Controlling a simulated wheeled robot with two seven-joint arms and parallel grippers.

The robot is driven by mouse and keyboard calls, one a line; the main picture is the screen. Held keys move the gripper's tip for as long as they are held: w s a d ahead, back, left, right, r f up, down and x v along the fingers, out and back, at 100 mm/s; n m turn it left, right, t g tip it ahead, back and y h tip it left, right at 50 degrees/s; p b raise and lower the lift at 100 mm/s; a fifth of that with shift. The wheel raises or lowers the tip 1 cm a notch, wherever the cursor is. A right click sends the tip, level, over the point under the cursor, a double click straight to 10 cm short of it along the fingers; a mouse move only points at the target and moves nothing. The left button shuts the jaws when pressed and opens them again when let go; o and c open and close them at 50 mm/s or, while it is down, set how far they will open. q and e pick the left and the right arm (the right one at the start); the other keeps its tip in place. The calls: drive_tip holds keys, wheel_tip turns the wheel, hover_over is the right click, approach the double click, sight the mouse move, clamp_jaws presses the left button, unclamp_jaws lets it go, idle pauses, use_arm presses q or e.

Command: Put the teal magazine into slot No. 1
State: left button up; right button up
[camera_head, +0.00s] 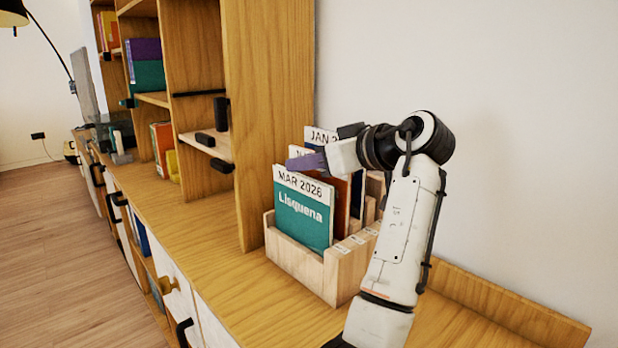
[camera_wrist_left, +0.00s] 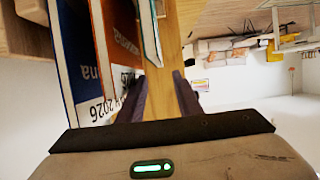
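The teal magazine (camera_head: 303,221), headed MAR 2026, stands upright in the nearest slot of a pale wooden holder (camera_head: 295,258). Behind it stand an orange magazine (camera_head: 341,200) and one headed JAN (camera_head: 318,134). Small labels on the holder's side edge are too small to read. My left gripper (camera_head: 312,160) is above the holder, just above and behind the teal magazine's top edge. In the left wrist view its fingers (camera_wrist_left: 160,85) are apart with nothing clearly gripped. Blue (camera_wrist_left: 78,60) and orange (camera_wrist_left: 110,80) magazines stand beside them. My right gripper is out of view.
The holder stands on a long wooden cabinet top (camera_head: 215,250), against a white wall (camera_head: 480,90). A tall wooden bookcase (camera_head: 262,110) with books and boxes rises close on the left. The cabinet top in front of the holder is clear.

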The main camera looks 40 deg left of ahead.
use_arm(q)
wheel_tip(320, 180, up, 6)
drive_tip(key=shift+r, duration=0.1)
idle(0.7)
